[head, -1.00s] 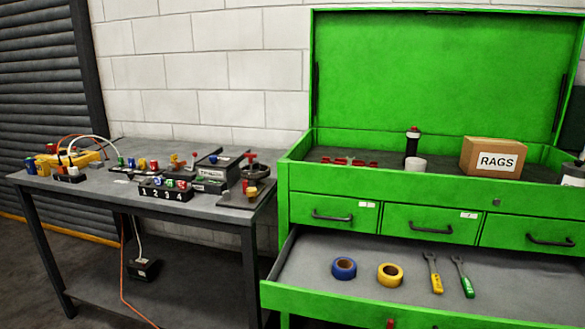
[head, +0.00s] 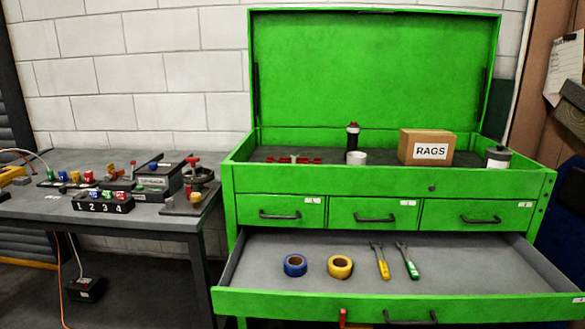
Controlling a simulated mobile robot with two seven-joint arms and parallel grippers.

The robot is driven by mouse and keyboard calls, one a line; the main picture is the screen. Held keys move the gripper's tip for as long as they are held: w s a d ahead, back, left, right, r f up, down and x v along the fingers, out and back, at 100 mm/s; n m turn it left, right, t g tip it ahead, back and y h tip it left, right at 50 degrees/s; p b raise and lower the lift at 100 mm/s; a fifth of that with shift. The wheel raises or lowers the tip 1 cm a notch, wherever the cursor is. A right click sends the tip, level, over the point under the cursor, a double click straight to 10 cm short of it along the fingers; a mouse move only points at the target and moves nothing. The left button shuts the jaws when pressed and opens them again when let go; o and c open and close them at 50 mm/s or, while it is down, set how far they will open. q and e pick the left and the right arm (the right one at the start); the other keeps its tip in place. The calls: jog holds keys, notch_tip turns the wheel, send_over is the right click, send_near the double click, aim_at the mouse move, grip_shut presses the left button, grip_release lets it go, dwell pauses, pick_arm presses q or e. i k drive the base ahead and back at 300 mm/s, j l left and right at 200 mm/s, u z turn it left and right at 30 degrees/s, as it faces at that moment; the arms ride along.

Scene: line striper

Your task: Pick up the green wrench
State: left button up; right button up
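The green wrench (head: 407,261) lies in the open lower drawer (head: 480,262) of the green tool chest. Its green handle points toward the drawer front and its grey jaw points to the back. A yellow-handled wrench (head: 380,262) lies just left of it, nearly parallel and apart from it. Neither of my grippers is in the head view.
A blue tape roll (head: 295,265) and a yellow tape roll (head: 340,266) lie left in the drawer; its right side is free. Above are shut drawers (head: 375,215), a RAGS box (head: 427,147) and the raised lid (head: 375,80). A cluttered grey workbench (head: 130,222) stands left.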

aim_at(412, 272)
jog(key=i, duration=0.4)
jog(key=z, duration=1.05)
